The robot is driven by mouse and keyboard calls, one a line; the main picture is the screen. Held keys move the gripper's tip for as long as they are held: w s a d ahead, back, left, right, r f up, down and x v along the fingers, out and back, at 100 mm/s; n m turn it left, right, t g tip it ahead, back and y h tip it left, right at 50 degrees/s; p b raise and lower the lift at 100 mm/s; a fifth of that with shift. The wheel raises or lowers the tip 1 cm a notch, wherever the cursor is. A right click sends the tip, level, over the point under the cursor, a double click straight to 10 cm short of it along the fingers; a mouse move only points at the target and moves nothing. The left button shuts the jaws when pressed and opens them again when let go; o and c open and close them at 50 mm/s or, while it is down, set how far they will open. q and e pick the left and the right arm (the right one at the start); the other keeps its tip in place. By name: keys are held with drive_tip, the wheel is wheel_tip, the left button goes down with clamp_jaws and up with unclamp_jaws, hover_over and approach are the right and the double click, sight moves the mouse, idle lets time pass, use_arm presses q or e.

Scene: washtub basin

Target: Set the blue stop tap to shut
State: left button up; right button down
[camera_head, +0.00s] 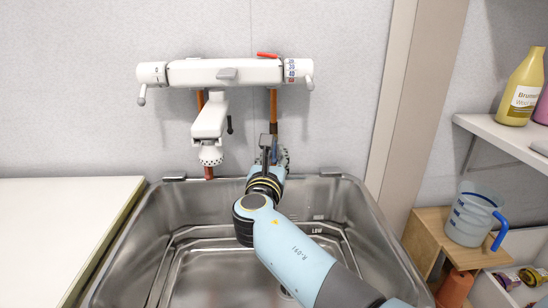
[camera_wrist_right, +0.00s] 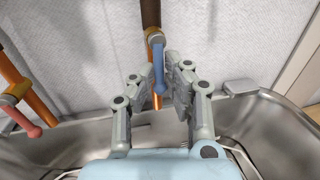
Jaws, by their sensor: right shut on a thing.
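The blue stop tap (camera_wrist_right: 159,70) shows in the wrist view as a blue lever on a valve body, on a copper and dark pipe against the wall. The lever points down the picture, roughly along the pipe; its exact angle is hard to judge. My right gripper (camera_wrist_right: 160,88) is shut on the lever, with a grey finger on each side. In the head view my right gripper (camera_head: 271,150) is at the right-hand pipe behind the basin, and it mostly hides the tap. My left gripper is not in view.
A steel basin (camera_head: 165,225) lies below my right arm. A red tap lever (camera_wrist_right: 24,123) is on the other pipe. A white mixer (camera_head: 225,72) is above. A shelf with a yellow bottle (camera_head: 522,88) and a jug (camera_head: 470,218) stand right. The left counter (camera_head: 60,230) is clear.

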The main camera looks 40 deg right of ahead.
drive_tip(key=shift+n, duration=0.3)
drive_tip(key=shift+s+d+r+n+t+y+p, duration=0.45)
drive_tip(key=shift+n+p, duration=0.9)
drive_tip(key=shift+n, duration=1.9)
drive_tip(key=shift+s+d+r+n+t+p, duration=0.2)
drive_tip(key=shift+d+r+n+t+p, duration=0.85)
drive_tip(key=shift+n, duration=2.25)
drive_tip(key=shift+s+d+r+n+t+y+p, duration=0.15)
drive_tip(key=shift+s+n+t+y+p, duration=0.25)
drive_tip(key=shift+n+p, duration=2.05)
drive_tip(key=shift+a+n+b, duration=0.1)
drive_tip(key=shift+n+b, duration=0.7)
drive_tip(key=shift+n, duration=0.2)
drive_tip(key=shift+w, duration=0.1)
drive_tip(key=c, duration=1.3)
unclamp_jaws()
drive_tip(key=shift+c, duration=0.2)
